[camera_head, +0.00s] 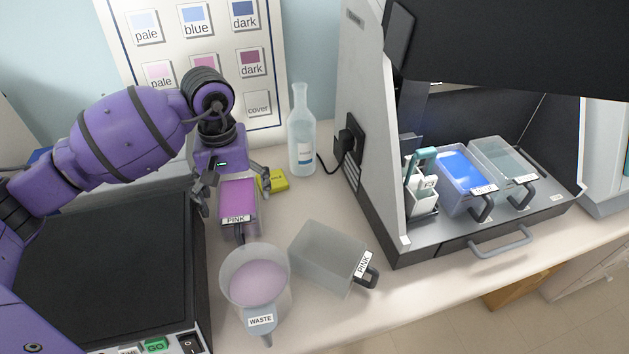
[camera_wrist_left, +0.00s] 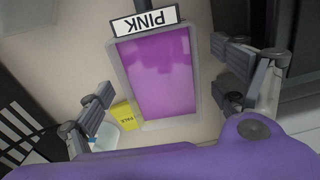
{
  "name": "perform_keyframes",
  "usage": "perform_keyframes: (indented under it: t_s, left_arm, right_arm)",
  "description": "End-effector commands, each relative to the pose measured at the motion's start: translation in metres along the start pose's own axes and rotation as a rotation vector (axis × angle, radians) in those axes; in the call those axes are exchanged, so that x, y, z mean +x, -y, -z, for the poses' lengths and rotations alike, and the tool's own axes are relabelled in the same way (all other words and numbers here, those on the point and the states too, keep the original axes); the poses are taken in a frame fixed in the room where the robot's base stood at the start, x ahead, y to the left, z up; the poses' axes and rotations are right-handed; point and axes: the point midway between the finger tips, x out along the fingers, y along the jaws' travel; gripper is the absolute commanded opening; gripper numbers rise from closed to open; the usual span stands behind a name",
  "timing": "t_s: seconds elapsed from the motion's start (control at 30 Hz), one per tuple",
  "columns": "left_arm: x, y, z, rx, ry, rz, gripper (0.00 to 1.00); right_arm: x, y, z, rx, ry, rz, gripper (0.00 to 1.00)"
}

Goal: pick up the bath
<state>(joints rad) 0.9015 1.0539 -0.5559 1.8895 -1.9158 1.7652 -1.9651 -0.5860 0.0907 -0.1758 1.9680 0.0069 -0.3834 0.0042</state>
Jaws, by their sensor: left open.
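A bath labelled PINK (camera_head: 237,202), a small open tray filled with pink-purple liquid, stands on the counter. In the left wrist view the bath (camera_wrist_left: 154,75) fills the middle, its label and dark handle at the top. My left gripper (camera_head: 235,199) is above it and open, with one finger to each side. In the left wrist view the fingers of my left gripper (camera_wrist_left: 168,97) appear apart from the bath's walls. A second bath labelled PINK (camera_head: 322,258), clear and seemingly empty, sits tilted in the picture to the right. My right gripper is not in view.
A WASTE beaker (camera_head: 255,281) stands close in front of the pink bath. A yellow block (camera_head: 271,181) and a bottle (camera_head: 301,135) are behind it to the right. A hood holds a blue bath (camera_head: 459,178) and a clear bath (camera_head: 499,166). A black device (camera_head: 105,260) is at left.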

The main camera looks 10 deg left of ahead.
Motion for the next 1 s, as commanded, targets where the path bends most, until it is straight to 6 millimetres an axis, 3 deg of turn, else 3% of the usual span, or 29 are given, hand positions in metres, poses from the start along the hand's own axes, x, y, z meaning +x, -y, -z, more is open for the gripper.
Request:
perform_keyframes:
  t_s: [0.27, 0.87, 1.0]
  left_arm:
    - [0.008, 0.001, -0.001, 0.000, 0.003, 0.001, 0.89]
    - [0.007, 0.000, -0.001, 0.000, 0.003, 0.001, 0.13]
    - [0.006, 0.000, 0.000, 0.000, 0.000, -0.001, 0.13]
  right_arm:
    - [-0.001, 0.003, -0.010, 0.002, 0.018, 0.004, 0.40]
    - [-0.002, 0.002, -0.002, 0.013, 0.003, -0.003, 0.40]
    - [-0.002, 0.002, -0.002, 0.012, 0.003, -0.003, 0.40]
